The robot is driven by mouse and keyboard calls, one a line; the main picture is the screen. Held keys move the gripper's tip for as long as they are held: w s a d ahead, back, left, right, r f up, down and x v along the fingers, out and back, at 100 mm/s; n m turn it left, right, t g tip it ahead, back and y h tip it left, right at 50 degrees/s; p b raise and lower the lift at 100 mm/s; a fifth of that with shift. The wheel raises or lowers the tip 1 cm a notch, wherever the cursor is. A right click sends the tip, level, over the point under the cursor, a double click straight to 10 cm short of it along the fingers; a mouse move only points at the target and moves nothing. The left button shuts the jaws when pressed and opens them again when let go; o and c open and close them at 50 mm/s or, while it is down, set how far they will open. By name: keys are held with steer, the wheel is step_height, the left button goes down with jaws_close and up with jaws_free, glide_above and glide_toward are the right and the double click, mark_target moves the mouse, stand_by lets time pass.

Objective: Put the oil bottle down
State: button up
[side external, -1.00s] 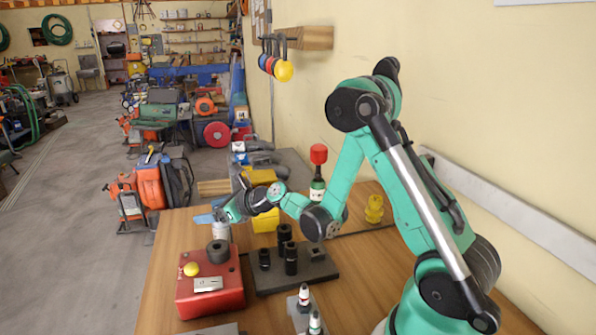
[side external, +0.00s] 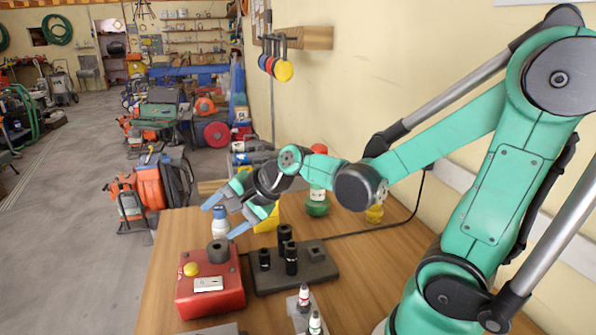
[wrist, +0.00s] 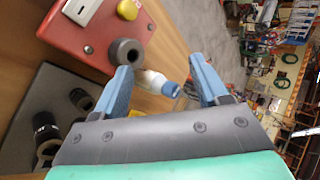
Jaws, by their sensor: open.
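A white bottle with a blue cap (side external: 220,227) stands upright on the wooden table behind the red box. No label on it can be read, so I cannot confirm that it is the oil bottle. My gripper (side external: 226,214) is open, with its blue fingers spread on either side of the bottle's upper part in the side view. In the wrist view the bottle (wrist: 157,83) shows in the gap between my open fingers (wrist: 165,84), apparently touching neither. A green bottle with a red cap (side external: 318,203) stands farther right, partly behind my arm.
The red box (side external: 211,285) with a yellow button and black ring is in front of the bottle. A dark block (side external: 320,265) with black cylinders is to its right. Small dropper bottles (side external: 304,297) stand at the front. A yellow object (side external: 267,220) is behind the gripper.

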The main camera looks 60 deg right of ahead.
steer(key=s+a+r+n+g+h, duration=0.1)
steer(key=s+a+n+g, duration=0.1)
steer(key=s+n, duration=0.5)
steer(key=n, duration=0.6)
steer(key=shift+n+h, duration=0.4)
steer(key=shift+o, duration=0.4)
steer(key=shift+s+d+r+n, duration=0.1)
steer(key=shift+s+n, duration=0.3)
steer(key=shift+n, duration=0.5)
